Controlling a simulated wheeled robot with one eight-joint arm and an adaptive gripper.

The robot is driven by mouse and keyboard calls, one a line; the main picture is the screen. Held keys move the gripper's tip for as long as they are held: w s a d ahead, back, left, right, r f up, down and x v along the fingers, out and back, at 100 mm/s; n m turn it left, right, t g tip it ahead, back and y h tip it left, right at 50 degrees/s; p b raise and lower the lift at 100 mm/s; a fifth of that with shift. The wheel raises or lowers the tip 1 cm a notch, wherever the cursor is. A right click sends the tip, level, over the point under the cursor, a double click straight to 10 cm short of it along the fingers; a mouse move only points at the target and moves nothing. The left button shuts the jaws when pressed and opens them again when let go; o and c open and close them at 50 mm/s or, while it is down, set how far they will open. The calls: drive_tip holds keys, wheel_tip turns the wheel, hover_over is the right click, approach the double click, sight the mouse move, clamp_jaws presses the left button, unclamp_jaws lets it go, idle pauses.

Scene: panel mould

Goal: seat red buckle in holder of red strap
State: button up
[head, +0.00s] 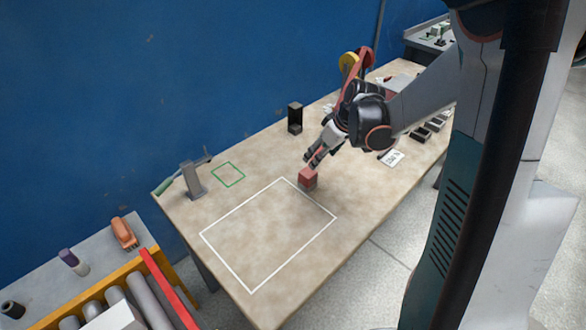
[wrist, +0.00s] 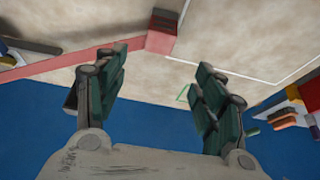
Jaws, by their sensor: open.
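A red block (head: 307,178), which looks like the red buckle, stands on the table at the top right corner of the white outline. In the wrist view a red block (wrist: 163,35) shows beyond my fingertips, with a flat red band (wrist: 75,63), apparently the red strap, running left from it. My gripper (head: 313,158) is just above the block in the head view. In the wrist view its fingers are spread apart with nothing between them. I cannot make out the holder of the red strap. A red roll (head: 366,58) shows behind my arm.
A white outlined rectangle (head: 268,235) and a green outlined square (head: 229,175) mark bare table. A grey stand (head: 193,181) and a black block-like piece (head: 295,118) stand near the wall edge. A yellow roll (head: 348,65) stands behind my arm. Small black trays (head: 420,134) sit at right.

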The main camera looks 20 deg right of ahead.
sight(309, 172)
drive_tip(key=shift+g, duration=0.3)
drive_tip(key=b+x, duration=0.3)
drive_tip(key=x, duration=0.5)
drive_tip(key=shift+w+d, duration=0.1)
drive_tip(key=shift+d, duration=0.05)
drive_tip(key=b+x, duration=0.2)
drive_tip(key=x, duration=0.3)
drive_tip(key=shift+f+b, duration=0.15)
drive_tip(key=shift+b, duration=0.25)
drive_tip(key=c, duration=1.3)
